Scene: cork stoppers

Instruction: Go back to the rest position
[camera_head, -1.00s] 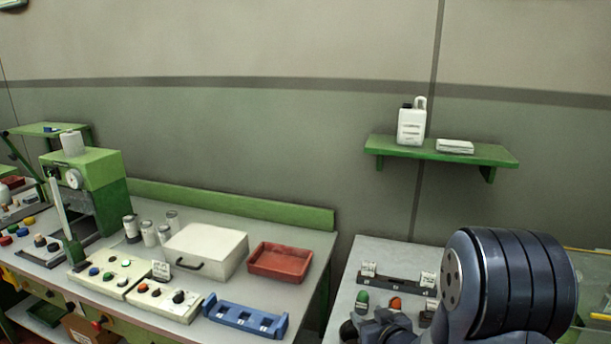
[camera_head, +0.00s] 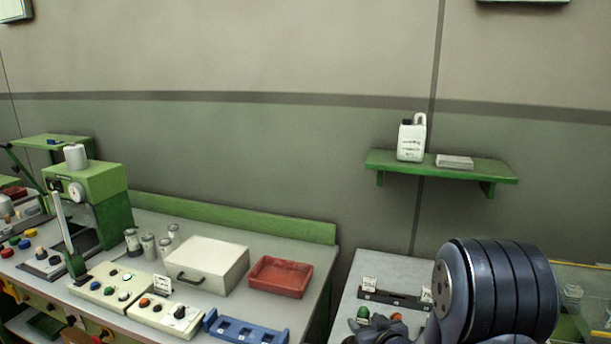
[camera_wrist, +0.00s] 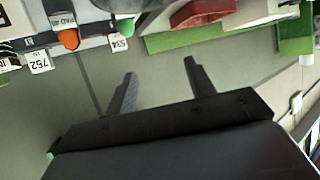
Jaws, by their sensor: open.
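My gripper (camera_wrist: 160,68) shows in the wrist view with its two dark fingers apart and nothing between them. My dark ribbed arm fills the lower right of the head view, over the right-hand bench (camera_head: 372,268). An orange-ended piece (camera_wrist: 68,38) and tags marked 752 (camera_wrist: 40,62) and 554 (camera_wrist: 118,43) show at the upper left of the wrist view, apart from the fingers. In the head view a green piece (camera_head: 362,313) and an orange piece (camera_head: 396,317) stand on that bench by a dark tagged rack (camera_head: 390,297), partly hidden by my arm.
The left bench holds a green press (camera_head: 95,190), a white case (camera_head: 207,265), a red tray (camera_head: 280,277), a blue rack (camera_head: 245,328) and control boxes. A green wall shelf (camera_head: 440,167) holds a white jug (camera_head: 411,140). A gap separates the benches.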

